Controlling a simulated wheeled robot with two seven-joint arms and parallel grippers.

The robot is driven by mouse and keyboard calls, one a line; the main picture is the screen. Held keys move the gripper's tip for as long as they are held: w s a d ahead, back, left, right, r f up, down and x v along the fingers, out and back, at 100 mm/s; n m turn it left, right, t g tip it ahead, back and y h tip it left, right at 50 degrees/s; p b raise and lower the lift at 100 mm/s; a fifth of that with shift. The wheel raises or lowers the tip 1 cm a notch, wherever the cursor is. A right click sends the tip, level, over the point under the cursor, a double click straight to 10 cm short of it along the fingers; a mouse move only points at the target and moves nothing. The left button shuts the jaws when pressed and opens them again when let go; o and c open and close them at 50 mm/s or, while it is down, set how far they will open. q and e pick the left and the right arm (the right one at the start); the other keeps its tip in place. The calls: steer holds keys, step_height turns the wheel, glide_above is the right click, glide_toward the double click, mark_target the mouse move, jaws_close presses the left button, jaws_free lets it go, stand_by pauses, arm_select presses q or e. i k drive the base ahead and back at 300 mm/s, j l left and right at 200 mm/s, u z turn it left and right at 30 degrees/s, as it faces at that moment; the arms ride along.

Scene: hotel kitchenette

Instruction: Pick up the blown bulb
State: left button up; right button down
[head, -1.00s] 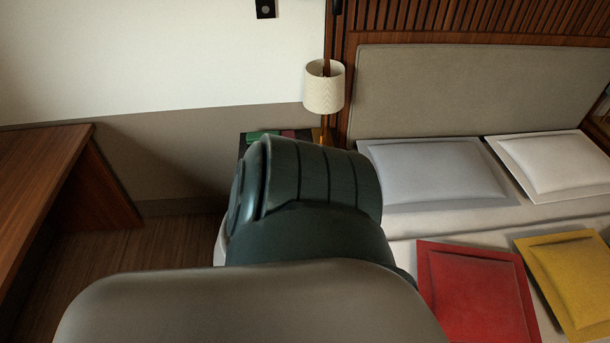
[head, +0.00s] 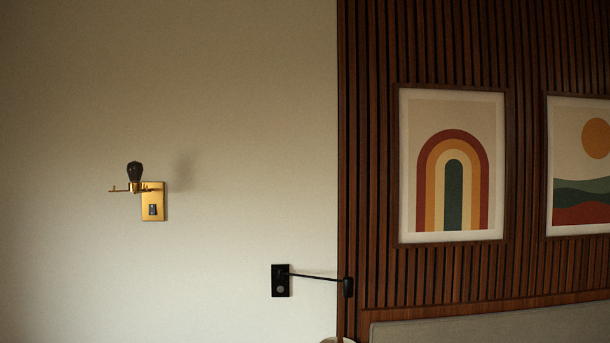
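A dark, blackened bulb (head: 135,171) stands upright on a brass wall lamp (head: 153,203) on the pale wall, left of centre in the head view. Neither of my grippers shows in the head view now.
A black wall fixture (head: 281,281) with a thin arm reaching right is mounted lower on the wall. Dark wood slats (head: 375,150) with a rainbow picture (head: 453,217) and a second picture (head: 580,215) cover the right side. The headboard top (head: 490,325) shows below.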

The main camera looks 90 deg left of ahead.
mark_target(135, 170)
steer(key=u, duration=3.7)
